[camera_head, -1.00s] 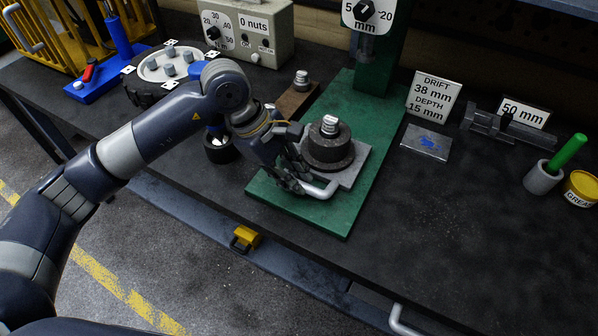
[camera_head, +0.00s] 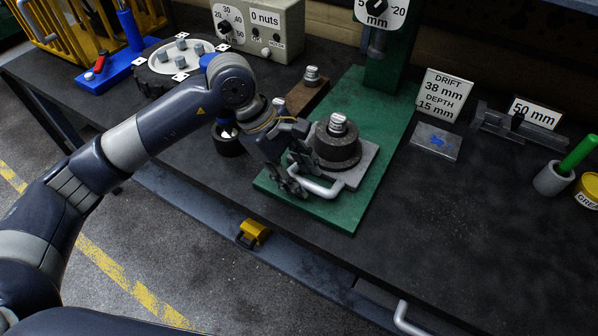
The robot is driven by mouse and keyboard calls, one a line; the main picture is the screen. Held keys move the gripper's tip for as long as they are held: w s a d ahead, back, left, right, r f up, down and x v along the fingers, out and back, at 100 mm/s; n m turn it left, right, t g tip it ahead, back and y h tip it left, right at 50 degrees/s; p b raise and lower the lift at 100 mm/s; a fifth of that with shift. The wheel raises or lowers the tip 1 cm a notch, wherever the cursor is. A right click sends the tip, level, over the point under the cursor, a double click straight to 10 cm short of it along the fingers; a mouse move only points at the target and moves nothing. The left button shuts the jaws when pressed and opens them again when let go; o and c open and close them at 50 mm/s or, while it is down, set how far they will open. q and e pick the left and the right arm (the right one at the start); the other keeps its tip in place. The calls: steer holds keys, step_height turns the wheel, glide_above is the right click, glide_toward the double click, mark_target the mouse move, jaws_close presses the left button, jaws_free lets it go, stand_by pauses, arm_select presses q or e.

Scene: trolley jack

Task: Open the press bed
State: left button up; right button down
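The press bed (camera_head: 358,176) is a grey sliding plate on the green press base (camera_head: 338,215), with a pale bar handle (camera_head: 320,188) on its front edge. A dark round block with a metal stud (camera_head: 337,150) stands on it. My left gripper (camera_head: 298,177) is low over the handle's left end. Its dark fingers look spread apart, with part of the handle showing between them; contact is unclear. The fingers partly hide the handle and the bed's left side. My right gripper is not in view.
The green press column (camera_head: 388,65) rises behind the bed. A brown block with a stud (camera_head: 307,92) and a black cup (camera_head: 228,140) are close to my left arm. A "DRIFT 38 mm" sign (camera_head: 446,94) stands right. The front right bench is clear.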

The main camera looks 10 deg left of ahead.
arm_select(q)
steer(key=v, duration=1.2)
steer(key=shift+s+f, duration=0.1)
